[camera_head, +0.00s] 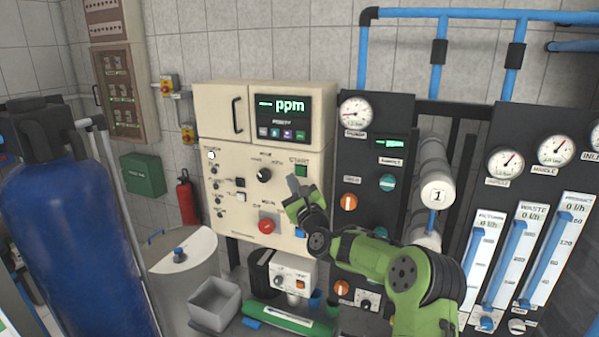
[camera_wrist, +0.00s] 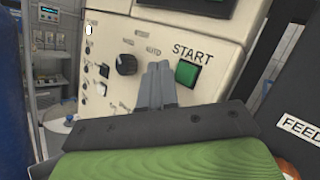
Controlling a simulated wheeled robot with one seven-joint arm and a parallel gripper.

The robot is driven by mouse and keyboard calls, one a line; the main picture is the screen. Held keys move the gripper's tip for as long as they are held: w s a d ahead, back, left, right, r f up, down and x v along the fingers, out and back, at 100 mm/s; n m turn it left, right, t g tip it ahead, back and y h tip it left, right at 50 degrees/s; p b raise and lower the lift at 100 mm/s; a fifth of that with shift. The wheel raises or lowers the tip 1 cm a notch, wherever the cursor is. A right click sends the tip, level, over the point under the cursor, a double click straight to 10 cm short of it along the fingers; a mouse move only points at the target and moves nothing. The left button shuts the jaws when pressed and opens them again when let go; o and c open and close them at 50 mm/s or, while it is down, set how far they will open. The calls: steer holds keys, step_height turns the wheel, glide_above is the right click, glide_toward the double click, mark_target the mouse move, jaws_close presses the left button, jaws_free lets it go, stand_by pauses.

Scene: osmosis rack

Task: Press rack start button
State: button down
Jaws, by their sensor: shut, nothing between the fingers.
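The green square start button (camera_head: 301,170) sits under the word START on the cream control panel (camera_head: 225,140). It also shows in the wrist view (camera_wrist: 187,73), just right of my fingertips. My gripper (camera_head: 297,187) is in front of the panel, a little below the button. In the wrist view my gripper (camera_wrist: 158,70) is shut and empty, its two grey fingers side by side and pointing at the panel between the black mode knob (camera_wrist: 125,64) and the button. I cannot tell whether the fingertips touch the panel. The button face is not covered.
A red stop knob (camera_head: 267,225) sits lower on the panel, and a ppm display (camera_head: 283,117) is above. A dark gauge panel (camera_head: 385,130) stands to the right. A blue tank (camera_head: 75,230) and grey drum (camera_head: 182,265) stand left. A small control box (camera_head: 293,272) is below.

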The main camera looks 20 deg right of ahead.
mark_target(292, 164)
steer(key=shift+w+d+p, duration=0.35)
steer(key=shift+w+d, duration=0.5)
steer(key=shift+d, duration=0.05)
stand_by(1.4)
steer(key=shift+w+d, duration=0.3)
steer(key=shift+w+d+p, duration=0.3)
steer(key=shift+p, duration=0.2)
stand_by(0.5)
stand_by(0.3)
steer(key=shift+s+a+b, duration=0.4)
steer(key=shift+s+a, duration=0.2)
steer(key=shift+s+a+b, duration=0.55)
steer(key=shift+s+a, duration=1.25)
